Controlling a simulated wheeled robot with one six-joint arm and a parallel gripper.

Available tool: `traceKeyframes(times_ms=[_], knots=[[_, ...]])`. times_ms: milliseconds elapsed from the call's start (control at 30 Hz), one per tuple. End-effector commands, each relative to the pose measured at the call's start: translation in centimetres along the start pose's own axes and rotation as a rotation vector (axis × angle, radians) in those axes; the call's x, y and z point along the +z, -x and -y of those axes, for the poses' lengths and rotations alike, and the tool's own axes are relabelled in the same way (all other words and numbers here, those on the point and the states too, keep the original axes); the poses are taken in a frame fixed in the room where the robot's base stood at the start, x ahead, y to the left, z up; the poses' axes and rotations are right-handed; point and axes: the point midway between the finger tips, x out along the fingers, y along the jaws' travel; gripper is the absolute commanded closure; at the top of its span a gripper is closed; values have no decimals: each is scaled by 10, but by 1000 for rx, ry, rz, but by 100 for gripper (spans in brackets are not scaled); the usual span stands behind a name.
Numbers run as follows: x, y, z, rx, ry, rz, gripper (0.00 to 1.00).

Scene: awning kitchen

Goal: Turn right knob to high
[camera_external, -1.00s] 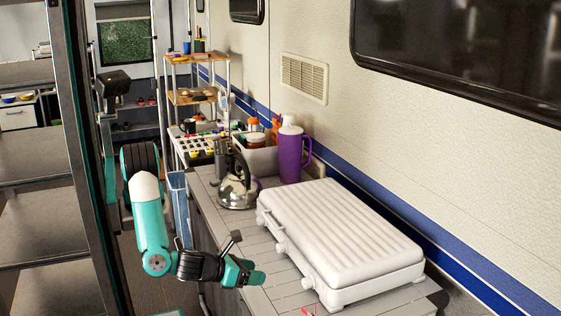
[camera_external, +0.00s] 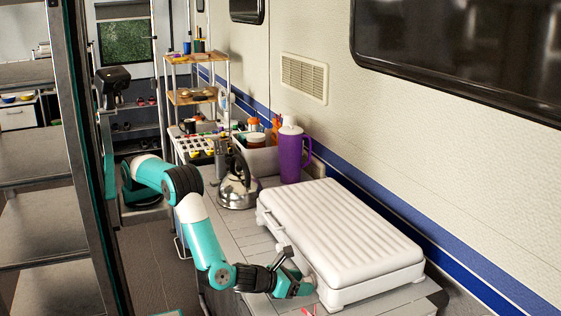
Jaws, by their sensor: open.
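A white case-shaped stove (camera_external: 345,240) with a ribbed, closed lid lies on the counter. Its front side faces left, toward my arm. My gripper (camera_external: 308,287) is at the near end of that front side, where the right knob sits. The gripper covers the knob, so its setting cannot be read. The fingertips are close against the stove front; whether they touch the knob or have it between them is hidden. The jaws are open.
A steel kettle (camera_external: 238,190) and a purple jug (camera_external: 291,158) stand on the counter beyond the stove. A small red item (camera_external: 308,310) lies at the near counter edge. Dark shelves (camera_external: 40,220) stand at left. The floor (camera_external: 155,262) between is clear.

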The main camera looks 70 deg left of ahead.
Motion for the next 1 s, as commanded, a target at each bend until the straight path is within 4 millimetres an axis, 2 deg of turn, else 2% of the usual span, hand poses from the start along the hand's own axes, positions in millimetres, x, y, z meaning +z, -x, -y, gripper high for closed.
traceKeyframes(times_ms=[133,400,433,600,767,1000], knots=[[0,-9,0,-1,0,0,41],[0,-11,0,-1,0,0,41],[0,-11,0,-1,0,0,45],[0,-10,0,-1,0,0,81],[0,-11,0,-8,18,0,81],[-2,-12,-3,-103,250,-7,81]])
